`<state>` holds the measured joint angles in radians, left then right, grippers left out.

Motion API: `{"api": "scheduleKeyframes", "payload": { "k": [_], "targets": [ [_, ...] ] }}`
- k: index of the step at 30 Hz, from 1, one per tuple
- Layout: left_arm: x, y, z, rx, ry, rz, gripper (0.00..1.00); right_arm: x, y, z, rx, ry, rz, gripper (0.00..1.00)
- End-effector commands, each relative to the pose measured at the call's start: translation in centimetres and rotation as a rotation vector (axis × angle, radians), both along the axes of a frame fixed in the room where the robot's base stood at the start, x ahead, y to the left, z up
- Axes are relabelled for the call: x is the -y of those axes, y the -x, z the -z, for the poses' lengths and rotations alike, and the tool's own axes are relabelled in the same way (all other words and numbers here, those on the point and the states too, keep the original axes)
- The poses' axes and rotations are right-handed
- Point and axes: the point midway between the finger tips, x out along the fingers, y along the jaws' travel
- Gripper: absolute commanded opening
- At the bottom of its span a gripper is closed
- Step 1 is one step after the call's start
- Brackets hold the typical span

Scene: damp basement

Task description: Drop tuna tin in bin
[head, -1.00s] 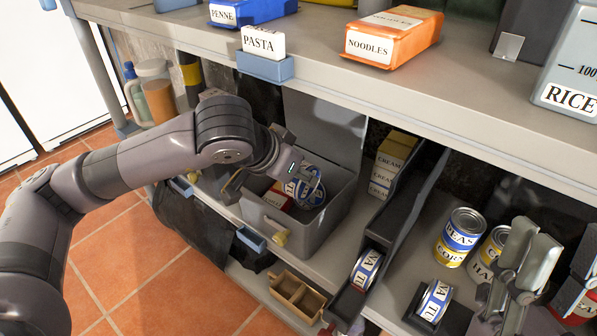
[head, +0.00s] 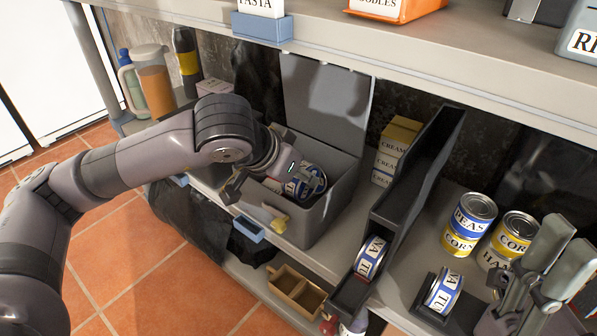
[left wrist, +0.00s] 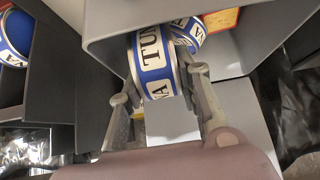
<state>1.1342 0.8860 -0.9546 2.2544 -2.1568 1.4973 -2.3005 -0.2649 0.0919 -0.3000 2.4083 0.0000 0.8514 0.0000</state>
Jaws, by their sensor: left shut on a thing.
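My left gripper (head: 298,188) is shut on a blue-and-white tuna tin (left wrist: 152,68) and holds it at the mouth of the grey bin (head: 333,212). The bin's lid (head: 325,105) stands open behind it. In the left wrist view a second tuna tin (left wrist: 190,32) lies inside the bin behind the held one, with a red and yellow item (left wrist: 222,20). In the head view the gripper partly covers the held tin. Other tuna tins sit at the dark dispenser's foot (head: 370,257) and on a small black stand (head: 442,290). My right gripper (head: 568,258) is open and empty at lower right.
The dark sloped dispenser (head: 415,165) stands right of the bin, with cream boxes (head: 393,150) between. Peas and corn cans (head: 470,222) stand farther right. The upper shelf (head: 420,50) overhangs. A small wooden box (head: 297,290) sits below.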

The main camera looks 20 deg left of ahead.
Motion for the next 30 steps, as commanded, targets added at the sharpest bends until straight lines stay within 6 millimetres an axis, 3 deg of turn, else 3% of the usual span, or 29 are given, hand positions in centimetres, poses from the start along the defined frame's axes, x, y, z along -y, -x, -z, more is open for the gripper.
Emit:
{"api": "scheduleKeyframes", "payload": {
  "k": [2,3,12,23,30],
  "targets": [
    [0.0,0.0,-0.1,0.002,0.001,0.0,0.0,0.0,0.0,0.0,0.0,0.0,0.0,0.43],
    [0.0,0.0,-0.1,0.002,0.001,0.0,0.34,0.0,0.0,0.0,0.0,0.0,0.0,0.43],
    [0.0,0.0,0.0,0.001,0.0,0.0,0.54,0.0,0.0,0.0,0.0,0.0,0.0,0.43],
    [-0.1,0.2,-0.2,0.0,0.0,0.0,0.55,0.0,0.0,0.0,-0.001,-0.001,0.0,0.43],
    [-0.9,2.3,-3.2,0.006,0.0,-0.001,0.55,0.0,0.0,0.0,-0.001,0.0,0.0,0.43]
  ]
}}
